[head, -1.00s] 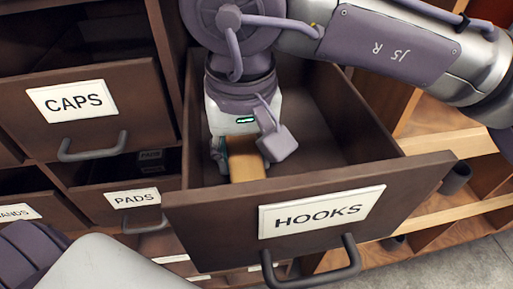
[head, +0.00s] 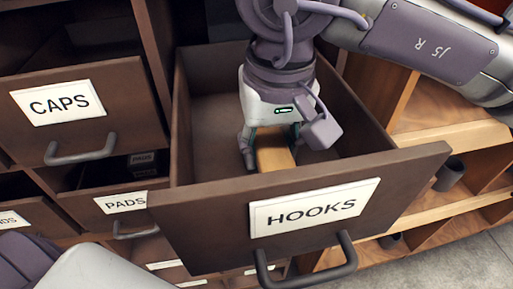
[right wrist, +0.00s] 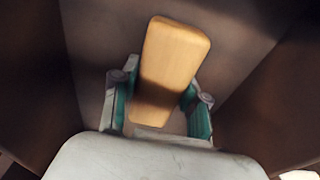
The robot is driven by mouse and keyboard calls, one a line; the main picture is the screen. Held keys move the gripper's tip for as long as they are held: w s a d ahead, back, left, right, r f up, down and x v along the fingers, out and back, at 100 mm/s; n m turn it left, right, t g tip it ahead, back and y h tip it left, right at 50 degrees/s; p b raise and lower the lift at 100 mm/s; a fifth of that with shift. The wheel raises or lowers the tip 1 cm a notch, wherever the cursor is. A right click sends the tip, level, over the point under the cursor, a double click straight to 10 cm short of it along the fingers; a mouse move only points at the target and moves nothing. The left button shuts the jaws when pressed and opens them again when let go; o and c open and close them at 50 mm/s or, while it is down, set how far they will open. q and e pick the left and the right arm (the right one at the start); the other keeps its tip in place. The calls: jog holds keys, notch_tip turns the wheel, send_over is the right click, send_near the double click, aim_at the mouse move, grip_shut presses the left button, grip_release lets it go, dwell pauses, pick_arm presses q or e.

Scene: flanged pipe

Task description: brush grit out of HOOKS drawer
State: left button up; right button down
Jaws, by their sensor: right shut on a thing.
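The HOOKS drawer (head: 190,225) is pulled open, with a white label (head: 315,207) and a dark bar handle (head: 308,262) on its front. My right gripper (head: 268,150) reaches down inside it, near the front wall. It is shut on a tan wooden block (head: 273,153), which looks like the brush's handle or back. In the right wrist view the block (right wrist: 172,65) sits between the two teal-padded fingers (right wrist: 158,108). Bristles are hidden. The bare drawer floor shows at the left in the head view; I cannot make out grit. My left gripper is not in view.
The CAPS drawer (head: 90,130) and PADS drawer (head: 85,205) stand partly open at the left. Wooden shelving (head: 440,130) with a dark cup-like piece (head: 449,174) is at the right. The drawer walls close in around my right gripper.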

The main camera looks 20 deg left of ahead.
jog(key=shift+r, duration=0.1)
notch_tip(320, 180, up, 15)
jog(key=p, duration=1.1)
dwell(0.5)
